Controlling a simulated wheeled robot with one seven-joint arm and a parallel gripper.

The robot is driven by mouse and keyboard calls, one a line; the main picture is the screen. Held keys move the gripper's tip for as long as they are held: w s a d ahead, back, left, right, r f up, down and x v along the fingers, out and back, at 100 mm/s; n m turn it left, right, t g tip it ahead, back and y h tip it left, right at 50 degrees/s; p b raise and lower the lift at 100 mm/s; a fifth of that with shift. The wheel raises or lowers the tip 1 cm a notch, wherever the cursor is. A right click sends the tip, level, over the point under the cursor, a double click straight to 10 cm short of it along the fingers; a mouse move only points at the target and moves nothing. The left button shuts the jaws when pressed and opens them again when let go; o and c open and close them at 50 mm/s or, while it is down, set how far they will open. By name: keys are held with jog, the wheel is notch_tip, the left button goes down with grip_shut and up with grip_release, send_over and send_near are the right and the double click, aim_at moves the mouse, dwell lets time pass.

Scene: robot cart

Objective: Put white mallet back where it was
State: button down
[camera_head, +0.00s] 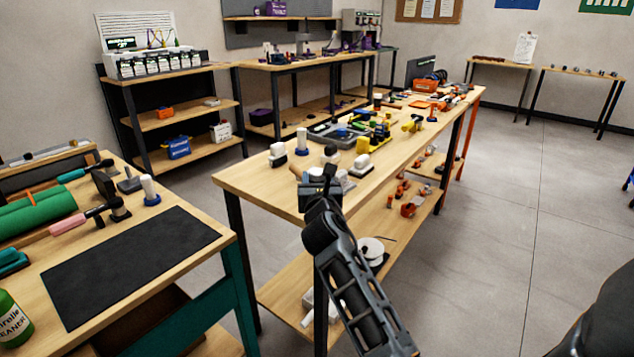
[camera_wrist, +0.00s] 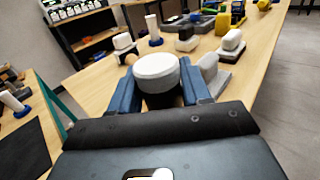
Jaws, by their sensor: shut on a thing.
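My gripper (camera_head: 319,182) is over the near end of the long wooden workbench (camera_head: 262,182). In the wrist view its two blue fingers (camera_wrist: 159,88) are shut on the white mallet (camera_wrist: 157,70). A round white end with a dark part under it shows between the fingers.
Beyond my gripper stand a white-topped block (camera_head: 277,152), a white cylinder on a blue base (camera_head: 301,141) and several yellow and dark tools. A grey block (camera_wrist: 209,68) is close to the right finger. The left bench holds a black mat (camera_head: 130,265) and hammers. The bench's near-left corner is bare.

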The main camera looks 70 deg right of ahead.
jog(key=shift+f+b, duration=0.55)
jog(key=shift+f, duration=0.35)
jog(key=shift+c, duration=2.2)
grip_release()
jog(key=v, duration=0.7)
jog(key=shift+s+a+f, duration=0.1)
jog(key=shift+s+a, duration=0.05)
jog(key=shift+a, duration=0.2)
jog(key=shift+a, duration=0.1)
